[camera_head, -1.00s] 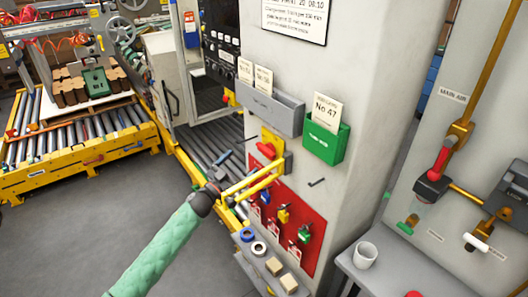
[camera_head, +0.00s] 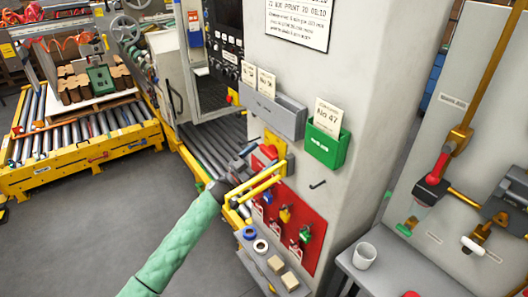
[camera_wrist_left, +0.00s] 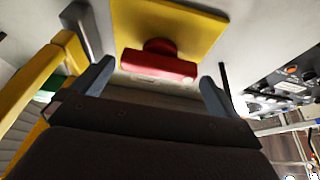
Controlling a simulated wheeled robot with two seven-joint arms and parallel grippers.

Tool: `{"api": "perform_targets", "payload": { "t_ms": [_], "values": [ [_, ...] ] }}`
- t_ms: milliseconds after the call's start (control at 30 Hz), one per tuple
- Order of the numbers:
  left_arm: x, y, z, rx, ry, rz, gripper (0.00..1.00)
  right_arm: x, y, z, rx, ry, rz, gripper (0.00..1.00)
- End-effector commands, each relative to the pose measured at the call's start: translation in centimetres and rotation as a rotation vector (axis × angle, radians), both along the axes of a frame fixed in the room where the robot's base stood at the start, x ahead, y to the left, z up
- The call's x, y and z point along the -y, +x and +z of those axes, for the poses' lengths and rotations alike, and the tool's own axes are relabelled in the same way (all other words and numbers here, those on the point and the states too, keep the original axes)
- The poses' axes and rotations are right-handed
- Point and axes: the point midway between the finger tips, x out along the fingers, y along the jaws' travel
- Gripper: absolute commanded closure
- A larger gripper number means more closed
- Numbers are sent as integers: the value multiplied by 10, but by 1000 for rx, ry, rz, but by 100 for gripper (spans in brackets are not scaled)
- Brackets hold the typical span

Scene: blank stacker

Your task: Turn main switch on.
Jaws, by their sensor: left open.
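The main switch is a red handle (camera_head: 266,153) on a yellow plate (camera_head: 271,139) on the side of the grey cabinet. In the left wrist view the red handle (camera_wrist_left: 160,66) lies crosswise in front of the yellow plate (camera_wrist_left: 165,22). My left gripper (camera_head: 250,154) is close in front of the switch, partly hidden behind yellow bars. In the left wrist view its open fingers (camera_wrist_left: 157,82) stand on either side of the handle, with gaps on both sides. I cannot tell how deep the handle sits between them. My right gripper is not in view.
A yellow barred bracket (camera_head: 254,188) juts out right beside my left gripper. Below is a red board (camera_head: 309,219) with padlocks and tags. A grey holder (camera_head: 274,117) and a green holder (camera_head: 325,147) hang above. A shelf with tape rolls stands lower down.

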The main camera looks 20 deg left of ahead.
Motion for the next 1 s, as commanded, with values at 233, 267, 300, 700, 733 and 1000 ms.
{"api": "perform_targets", "payload": {
  "t_ms": [233, 267, 300, 700, 733, 1000],
  "values": [
    [8, 10, 6, 0, -1, 0, 0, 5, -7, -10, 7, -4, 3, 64],
    [8, 10, 6, 0, -1, 0, 0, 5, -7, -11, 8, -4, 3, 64],
    [9, 11, 6, 1, -1, 0, 0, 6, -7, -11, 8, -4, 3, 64],
    [9, 11, 6, 1, -1, 0, 33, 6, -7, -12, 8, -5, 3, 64],
    [9, 11, 6, 1, -1, 0, 36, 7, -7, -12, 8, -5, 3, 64],
    [9, 11, 5, 15, 20, 0, 36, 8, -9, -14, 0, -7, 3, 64]
  ]
}}
